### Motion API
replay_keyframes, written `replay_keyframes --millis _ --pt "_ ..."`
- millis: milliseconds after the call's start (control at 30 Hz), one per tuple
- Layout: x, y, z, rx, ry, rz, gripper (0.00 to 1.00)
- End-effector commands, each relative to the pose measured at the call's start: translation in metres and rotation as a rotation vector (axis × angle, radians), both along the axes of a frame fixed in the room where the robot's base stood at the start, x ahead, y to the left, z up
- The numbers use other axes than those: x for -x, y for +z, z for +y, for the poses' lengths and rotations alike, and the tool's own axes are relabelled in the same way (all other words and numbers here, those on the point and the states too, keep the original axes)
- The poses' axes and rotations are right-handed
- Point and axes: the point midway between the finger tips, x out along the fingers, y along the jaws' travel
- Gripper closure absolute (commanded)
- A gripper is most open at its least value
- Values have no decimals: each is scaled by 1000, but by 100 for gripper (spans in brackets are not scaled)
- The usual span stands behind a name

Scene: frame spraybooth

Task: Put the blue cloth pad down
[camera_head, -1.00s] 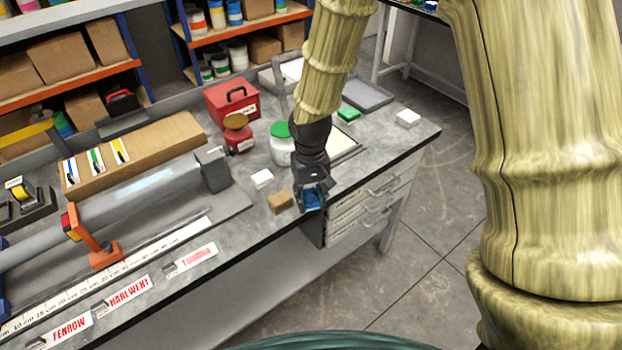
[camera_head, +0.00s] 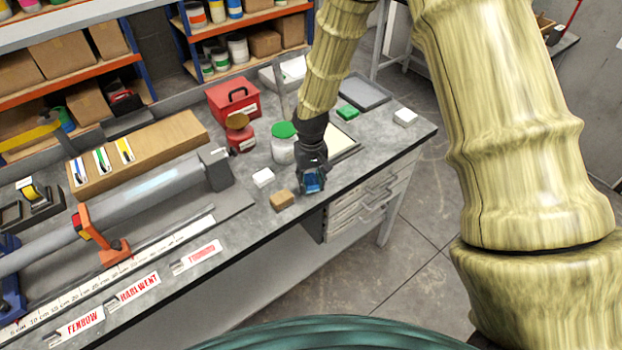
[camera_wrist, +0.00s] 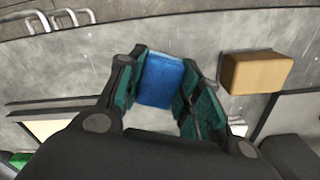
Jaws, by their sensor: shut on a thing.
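The blue cloth pad (camera_wrist: 162,80) is a small blue block held between the two fingers of my gripper (camera_wrist: 160,88) in the wrist view. In the head view the pad (camera_head: 312,181) shows at the lower end of my gripper (camera_head: 312,178), over the front part of the grey workbench (camera_head: 240,215). The gripper is shut on the pad. I cannot tell whether the pad touches the bench top.
A tan block (camera_head: 282,200) lies just left of my gripper, with a white block (camera_head: 263,177) behind it. A white jar with a green lid (camera_head: 284,150) stands behind. A green block (camera_head: 347,113) and another white block (camera_head: 405,117) lie farther right. Drawers (camera_head: 365,195) are below the edge.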

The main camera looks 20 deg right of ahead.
Motion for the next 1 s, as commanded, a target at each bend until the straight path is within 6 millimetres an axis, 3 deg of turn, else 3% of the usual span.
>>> replay_keyframes --millis 567,600,700,1000 --pt "0 -11 0 0 0 -1 91" --pt "0 -12 0 0 0 -1 64" --pt "0 -11 0 0 0 -1 45" --pt "0 -11 0 0 -1 -1 44"
